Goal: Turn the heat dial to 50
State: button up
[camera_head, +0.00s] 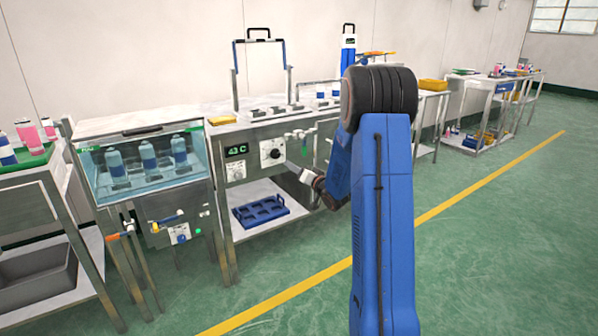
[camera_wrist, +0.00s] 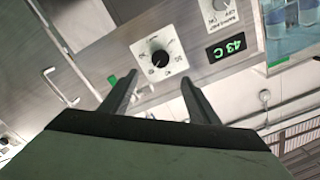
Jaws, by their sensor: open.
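The heat dial (camera_head: 272,153) is a dark knob on a white square plate on the front panel of the middle bench. In the wrist view the dial (camera_wrist: 160,58) sits ahead, a little beyond my fingertips and between their lines. A green-lit display (camera_head: 236,150) left of the dial reads 43 C; it also shows in the wrist view (camera_wrist: 226,47). My gripper (camera_wrist: 157,82) is open and empty, with its two dark fingers pointing at the panel and apart from the knob. In the head view my gripper (camera_head: 291,169) is small, near the panel below right of the dial.
A glass-fronted tank (camera_head: 150,165) with several blue cans stands left of the panel. A blue crate (camera_head: 260,211) lies on the shelf below. Valves and fittings project from the panel right of the dial.

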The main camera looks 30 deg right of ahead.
jog(key=shift+s, duration=0.85)
jog(key=shift+r, duration=0.1)
jog(key=s+a+r+n+g+h, duration=0.1)
jog(key=s+a+r+g+h, duration=0.2)
jog(key=s+a, duration=0.5)
jog(key=s+a+r+n+g, duration=0.1)
jog(key=s+a+r+g, duration=0.35)
jog(key=s, duration=0.45)
jog(key=s+a+f+n+g, duration=0.1)
jog(key=s+a, duration=0.4)
jog(key=s, duration=0.6)
jog(key=s+a+f+n+g+y, duration=0.1)
jog(key=s+a, duration=0.4)
jog(key=s, duration=0.6)
jog(key=s+a+f+n+g+y, duration=0.1)
jog(key=s+a, duration=0.4)
jog(key=s, duration=0.7)
jog(key=n+g, duration=0.1)
jog(key=g, duration=0.1)
jog(key=shift+f+g, duration=0.2)
jog(key=shift+g, duration=0.15)
